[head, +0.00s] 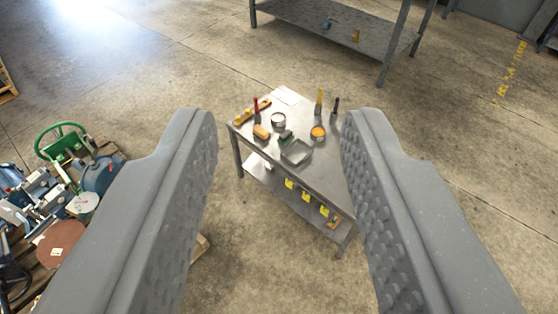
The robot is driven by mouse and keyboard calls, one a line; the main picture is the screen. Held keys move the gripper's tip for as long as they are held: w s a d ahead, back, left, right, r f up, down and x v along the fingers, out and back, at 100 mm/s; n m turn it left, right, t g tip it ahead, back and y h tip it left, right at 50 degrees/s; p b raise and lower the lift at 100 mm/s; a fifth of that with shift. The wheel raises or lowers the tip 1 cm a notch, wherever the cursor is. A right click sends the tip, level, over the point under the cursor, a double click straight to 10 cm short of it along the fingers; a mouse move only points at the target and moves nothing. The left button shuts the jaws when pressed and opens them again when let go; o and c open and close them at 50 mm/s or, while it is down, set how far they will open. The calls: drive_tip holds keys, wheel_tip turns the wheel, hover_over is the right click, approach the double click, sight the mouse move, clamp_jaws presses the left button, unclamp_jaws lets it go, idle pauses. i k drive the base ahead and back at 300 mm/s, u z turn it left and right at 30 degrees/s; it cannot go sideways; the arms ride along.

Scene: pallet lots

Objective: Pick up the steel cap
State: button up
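A small round steel piece (278,120), which looks like the steel cap, sits on the far left part of a steel table (325,180). It is too small to tell its exact shape. My gripper (279,116) is wide open and empty, with one grey studded finger at each side of the picture. The table shows between the fingers, well beyond and below them. The right finger covers part of the table's right side. Nothing touches the fingers.
Machinery on a pallet (60,200) stands left. Another steel table (340,25) stands behind. Floor between is clear.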

sight(270, 169)
drive_tip(key=u, duration=0.15)
drive_tip(key=i, duration=0.3)
drive_tip(key=z, duration=1.7)
drive_tip(key=k, duration=1.05)
drive_tip(key=u, duration=1.35)
drive_tip(key=i, duration=0.85)
drive_tip(key=u, duration=0.05)
